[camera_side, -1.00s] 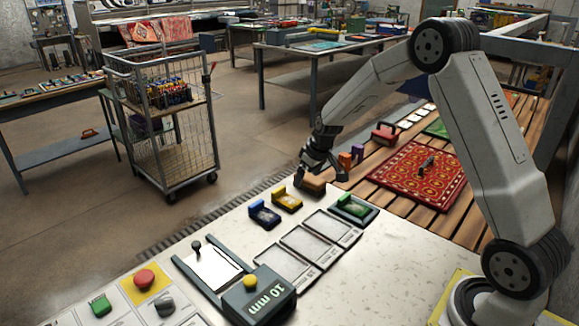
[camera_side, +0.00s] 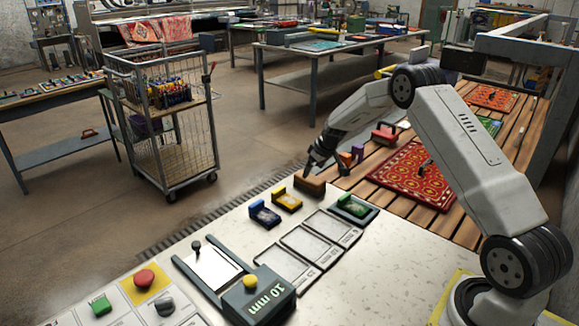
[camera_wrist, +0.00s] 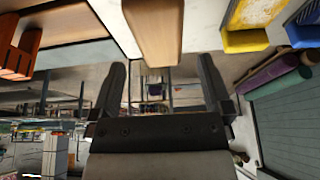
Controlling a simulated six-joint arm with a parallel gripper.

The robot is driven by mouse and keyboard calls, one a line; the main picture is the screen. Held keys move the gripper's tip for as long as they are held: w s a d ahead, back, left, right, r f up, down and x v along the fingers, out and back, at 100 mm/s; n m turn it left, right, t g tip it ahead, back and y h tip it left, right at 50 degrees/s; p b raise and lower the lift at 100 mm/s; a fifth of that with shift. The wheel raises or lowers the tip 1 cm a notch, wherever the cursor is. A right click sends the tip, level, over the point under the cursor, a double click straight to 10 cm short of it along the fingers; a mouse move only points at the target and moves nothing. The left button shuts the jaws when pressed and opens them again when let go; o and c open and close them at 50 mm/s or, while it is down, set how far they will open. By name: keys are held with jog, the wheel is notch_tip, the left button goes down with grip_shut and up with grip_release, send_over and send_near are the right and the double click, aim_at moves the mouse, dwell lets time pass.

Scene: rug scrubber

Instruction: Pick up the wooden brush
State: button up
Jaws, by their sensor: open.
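The wooden brush (camera_side: 309,187) is a brown block near the far edge of the white worktop, in line with a yellow and a blue brush. In the wrist view the wooden brush (camera_wrist: 153,32) shows at top centre, lined up with the gap between my fingers and beyond their tips. My gripper (camera_side: 318,168) is just behind and above the brush in the side view. My gripper (camera_wrist: 162,75) is open with nothing between its fingers. Whether a fingertip touches the brush cannot be told.
The yellow brush (camera_side: 287,200) and blue brush (camera_side: 265,214) stand to the left. Orange and purple blocks (camera_side: 345,160) stand close to the right of my gripper. A red rug (camera_side: 415,178) lies on wooden slats. A green brush (camera_side: 352,204) sits on a dark tray.

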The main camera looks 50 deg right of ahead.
aim_at(310, 177)
jog(key=shift+x, duration=0.75)
jog(key=shift+f, duration=0.1)
jog(key=shift+x, duration=2.5)
jog(key=shift+f, duration=0.3)
jog(key=c, duration=1.3)
